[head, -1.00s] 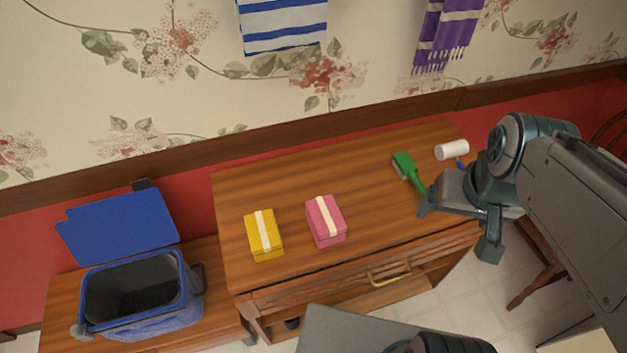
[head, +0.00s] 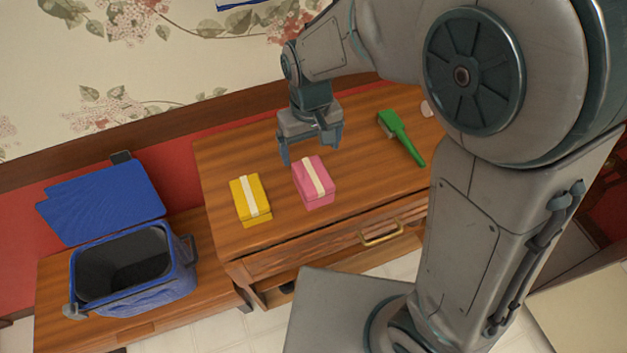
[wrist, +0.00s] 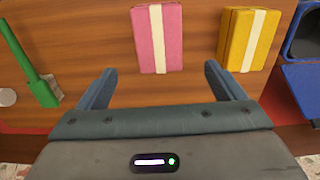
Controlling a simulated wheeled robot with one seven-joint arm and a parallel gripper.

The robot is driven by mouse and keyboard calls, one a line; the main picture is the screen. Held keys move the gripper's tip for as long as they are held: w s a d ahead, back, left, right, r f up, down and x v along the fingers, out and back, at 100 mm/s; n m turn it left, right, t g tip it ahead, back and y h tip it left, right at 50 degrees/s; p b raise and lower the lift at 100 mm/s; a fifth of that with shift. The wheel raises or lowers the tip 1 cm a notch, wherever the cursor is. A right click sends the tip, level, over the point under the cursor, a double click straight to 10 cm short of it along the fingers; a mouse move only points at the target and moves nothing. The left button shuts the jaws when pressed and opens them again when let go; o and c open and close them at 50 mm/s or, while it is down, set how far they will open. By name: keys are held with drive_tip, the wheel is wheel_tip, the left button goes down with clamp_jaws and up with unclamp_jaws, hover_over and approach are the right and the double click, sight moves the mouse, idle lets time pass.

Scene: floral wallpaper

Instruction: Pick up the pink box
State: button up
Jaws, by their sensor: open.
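The pink box (head: 314,183) with a cream band lies on top of the wooden dresser (head: 235,160), near its front edge. In the wrist view the pink box (wrist: 150,40) is ahead of my gripper, roughly between the lines of the two fingers. My gripper (head: 310,152) is open and empty, its fingers pointing down just behind the pink box. In the wrist view my gripper (wrist: 158,85) shows both fingers spread, with bare wood between them. I cannot tell the exact height of the fingertips above the wood.
A yellow box (head: 249,203) with a white band lies left of the pink box. A green brush (head: 401,138) lies to the right, near a white cylinder (head: 427,108). A blue open-lidded bin (head: 130,270) stands on a lower bench at left.

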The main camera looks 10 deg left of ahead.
sight(313, 174)
wheel_tip(313, 174, down, 8)
drive_tip(key=shift+d+r, duration=0.1)
drive_tip(key=f, duration=0.4)
drive_tip(key=shift+s+d, duration=0.2)
drive_tip(key=shift+s, duration=0.05)
drive_tip(key=shift+f, duration=0.6)
drive_tip(key=c, duration=1.2)
drive_tip(key=shift+r, duration=0.1)
